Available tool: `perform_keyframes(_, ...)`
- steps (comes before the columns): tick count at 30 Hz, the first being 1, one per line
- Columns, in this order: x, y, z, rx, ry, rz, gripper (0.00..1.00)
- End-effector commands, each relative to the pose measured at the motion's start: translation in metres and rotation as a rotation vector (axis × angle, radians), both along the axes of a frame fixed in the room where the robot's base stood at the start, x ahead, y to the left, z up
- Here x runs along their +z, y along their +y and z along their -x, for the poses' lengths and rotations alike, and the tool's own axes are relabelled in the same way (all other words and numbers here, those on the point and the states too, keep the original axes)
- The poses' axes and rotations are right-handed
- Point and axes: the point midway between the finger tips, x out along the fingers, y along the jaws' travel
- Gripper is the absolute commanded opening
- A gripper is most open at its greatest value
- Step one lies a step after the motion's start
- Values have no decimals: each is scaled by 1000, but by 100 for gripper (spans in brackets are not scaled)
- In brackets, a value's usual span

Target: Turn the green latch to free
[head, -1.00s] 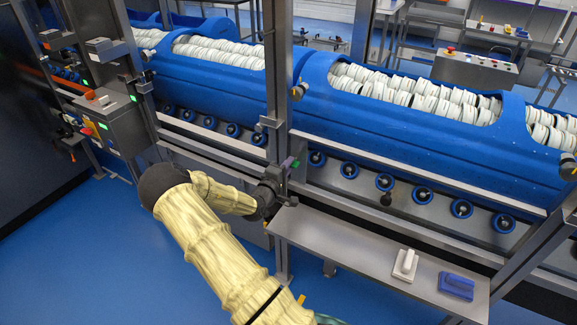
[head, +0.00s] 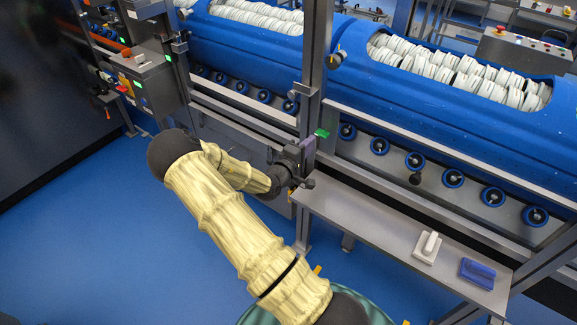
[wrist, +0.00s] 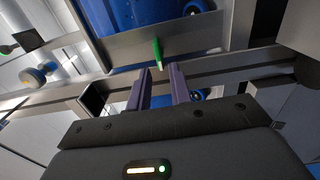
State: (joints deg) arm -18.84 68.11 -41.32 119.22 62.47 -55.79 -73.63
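The green latch (head: 322,133) is a small green tab beside the upright metal post, just above the shelf. In the wrist view the green latch (wrist: 156,48) is a narrow upright bar on a grey metal rail, just beyond the fingertips.
Blue tubs (head: 430,110) filled with white pieces lie behind the frame on rollers. A grey shelf (head: 370,222) holds a white-handled block (head: 427,247) and a blue one (head: 477,273). The metal post (head: 316,60) stands close to my gripper. The blue floor at left is clear.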

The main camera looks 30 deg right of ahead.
Motion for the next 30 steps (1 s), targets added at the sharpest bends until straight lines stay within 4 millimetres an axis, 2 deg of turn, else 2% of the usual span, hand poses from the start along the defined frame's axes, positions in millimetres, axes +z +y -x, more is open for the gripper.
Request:
perform_keyframes(3, -1, 24, 9, 3, 0, -1, 21)
perform_keyframes(15, -1, 95, 38, 4, 1, -1, 21)
perform_keyframes(21, 0, 110, 45, 2, 1, -1, 21)
perform_keyframes(30, 0, 110, 45, 1, 1, -1, 21)
